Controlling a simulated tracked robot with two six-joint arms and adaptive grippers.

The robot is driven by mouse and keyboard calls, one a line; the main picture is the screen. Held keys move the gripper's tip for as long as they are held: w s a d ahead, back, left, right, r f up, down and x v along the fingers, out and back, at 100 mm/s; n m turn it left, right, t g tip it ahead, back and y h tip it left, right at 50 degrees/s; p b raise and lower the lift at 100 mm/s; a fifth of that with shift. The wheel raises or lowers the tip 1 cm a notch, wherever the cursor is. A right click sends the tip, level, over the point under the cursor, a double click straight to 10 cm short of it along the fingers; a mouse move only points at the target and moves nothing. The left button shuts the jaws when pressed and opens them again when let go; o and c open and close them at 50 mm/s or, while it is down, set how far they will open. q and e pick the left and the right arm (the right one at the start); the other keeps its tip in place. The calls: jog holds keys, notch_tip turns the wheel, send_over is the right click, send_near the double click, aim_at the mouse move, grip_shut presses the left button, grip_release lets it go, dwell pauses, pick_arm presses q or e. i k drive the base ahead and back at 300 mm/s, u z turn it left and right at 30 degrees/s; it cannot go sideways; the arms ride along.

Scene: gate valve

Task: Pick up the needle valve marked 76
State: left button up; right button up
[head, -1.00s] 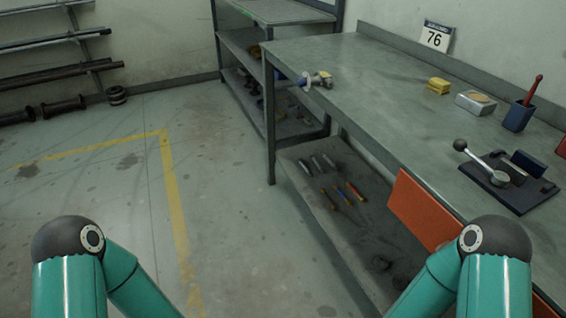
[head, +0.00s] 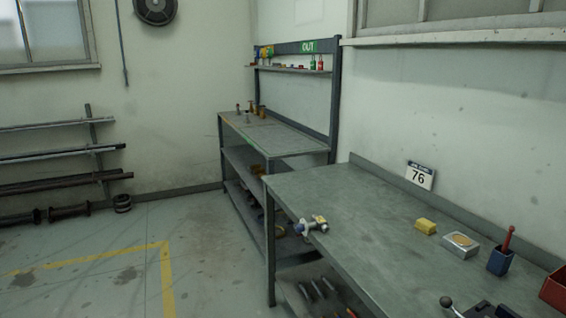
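A white sign marked 76 (head: 420,175) leans against the wall at the back of this bench. No number can be read on the valve itself. Neither of my grippers is in view.
Pipe racks (head: 65,165) line the left wall.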

aim_at(320, 224)
jog(key=z, duration=0.05)
jog(key=k, duration=0.35)
jog(key=u, duration=0.65)
jog(key=i, duration=1.45)
jog(key=z, duration=0.25)
